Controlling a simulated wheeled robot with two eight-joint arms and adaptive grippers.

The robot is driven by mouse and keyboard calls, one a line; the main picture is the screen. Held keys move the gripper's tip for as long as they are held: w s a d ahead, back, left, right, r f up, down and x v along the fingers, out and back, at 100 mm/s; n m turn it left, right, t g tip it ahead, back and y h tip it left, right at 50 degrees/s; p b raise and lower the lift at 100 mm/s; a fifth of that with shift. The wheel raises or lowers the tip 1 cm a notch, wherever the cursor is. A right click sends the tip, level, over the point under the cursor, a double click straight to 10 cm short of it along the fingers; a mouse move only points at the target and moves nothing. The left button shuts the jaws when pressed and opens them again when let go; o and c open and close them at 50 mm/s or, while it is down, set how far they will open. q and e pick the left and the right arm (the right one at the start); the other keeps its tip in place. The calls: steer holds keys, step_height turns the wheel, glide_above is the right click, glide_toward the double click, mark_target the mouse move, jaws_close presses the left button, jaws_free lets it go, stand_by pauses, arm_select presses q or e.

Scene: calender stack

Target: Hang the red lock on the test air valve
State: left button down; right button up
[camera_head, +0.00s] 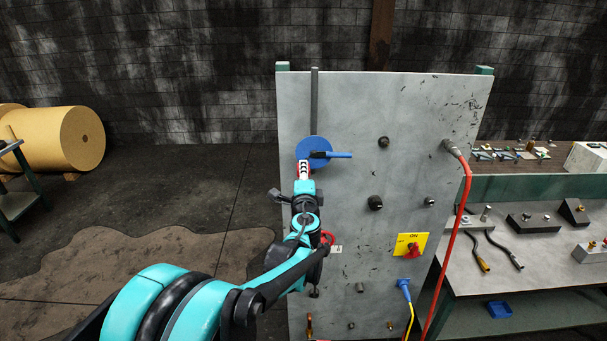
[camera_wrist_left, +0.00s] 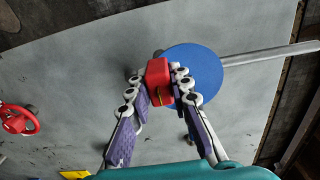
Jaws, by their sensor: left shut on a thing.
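The test air valve shows as a blue disc (camera_head: 311,146) with a blue handle (camera_head: 341,155) pointing right, high on the left side of the grey panel. A grey pipe rises from it. My left gripper (camera_head: 303,170) is just below and left of the disc. In the left wrist view my gripper (camera_wrist_left: 161,84) is shut on the red lock (camera_wrist_left: 158,72), a small red block between the fingertips. The lock overlaps the left edge of the blue disc (camera_wrist_left: 203,75) there. I cannot tell whether they touch, and the shackle is hidden. My right gripper is out of view.
The upright grey panel (camera_head: 420,125) fills the middle. It carries dark knobs, a yellow plate (camera_head: 421,238) with a red switch, and a red hose (camera_head: 465,200) on the right. A red handwheel (camera_wrist_left: 17,118) sits on the panel. A workbench (camera_head: 535,262) with parts stands at right.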

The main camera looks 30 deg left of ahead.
arm_select(q)
steer(key=shift+x, duration=0.85)
steer(key=c, duration=0.9)
jaws_free()
steer(key=v, duration=0.7)
steer(key=shift+f, duration=0.1)
stand_by(0.4)
